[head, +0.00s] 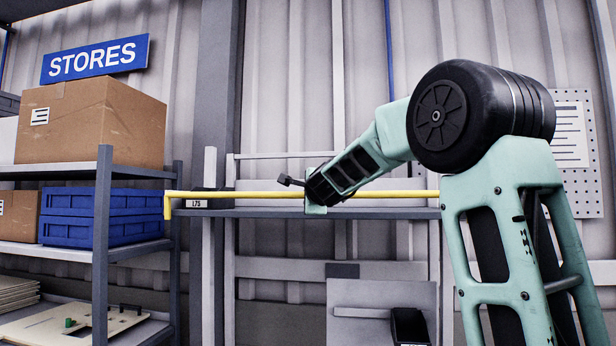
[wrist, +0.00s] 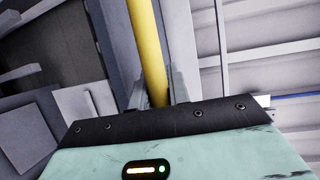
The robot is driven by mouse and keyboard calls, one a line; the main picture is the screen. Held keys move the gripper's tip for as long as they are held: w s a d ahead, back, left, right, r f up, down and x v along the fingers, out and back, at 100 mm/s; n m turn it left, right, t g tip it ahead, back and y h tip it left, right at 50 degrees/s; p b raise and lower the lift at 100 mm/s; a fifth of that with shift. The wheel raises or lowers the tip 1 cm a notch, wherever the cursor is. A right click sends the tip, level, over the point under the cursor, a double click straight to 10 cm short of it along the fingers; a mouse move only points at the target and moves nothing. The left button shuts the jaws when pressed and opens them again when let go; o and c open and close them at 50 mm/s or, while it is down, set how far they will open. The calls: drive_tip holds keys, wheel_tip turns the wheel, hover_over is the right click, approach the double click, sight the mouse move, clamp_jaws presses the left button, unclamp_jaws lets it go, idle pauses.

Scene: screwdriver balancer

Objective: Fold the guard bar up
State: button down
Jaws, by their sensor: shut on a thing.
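The guard bar (head: 245,195) is a thin yellow bar that runs level across the middle of the head view, with a short downturned end at its left. My gripper (head: 316,207) is at the middle of the bar and shut on it. In the wrist view the yellow bar (wrist: 147,45) runs down between the fingers (wrist: 157,98) of my gripper. The fingertips are small in the head view. The bar's right end is hidden behind my arm.
A shelf rack (head: 103,230) at the left holds a cardboard box (head: 90,122) and blue crates (head: 105,231). A grey ledge labelled L75 (head: 197,203) lies just behind the bar. A black object (head: 409,326) is at the lower right. Space above the bar looks clear.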

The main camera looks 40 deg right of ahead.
drive_tip(key=shift+w+d+r+g+p, duration=0.1)
drive_tip(key=shift+d+r+g+p, duration=0.15)
drive_tip(key=shift+p, duration=0.75)
drive_tip(key=shift+f, duration=0.25)
drive_tip(key=c, duration=1.3)
unclamp_jaws()
drive_tip(key=shift+w, duration=0.1)
drive_tip(key=shift+f, duration=0.1)
drive_tip(key=p+v, duration=0.2)
drive_tip(key=v, duration=0.3)
drive_tip(key=p+v, duration=0.2)
drive_tip(key=v, duration=0.4)
drive_tip(key=p+v, duration=0.1)
drive_tip(key=v, duration=0.5)
drive_tip(key=shift+r+p, duration=0.4)
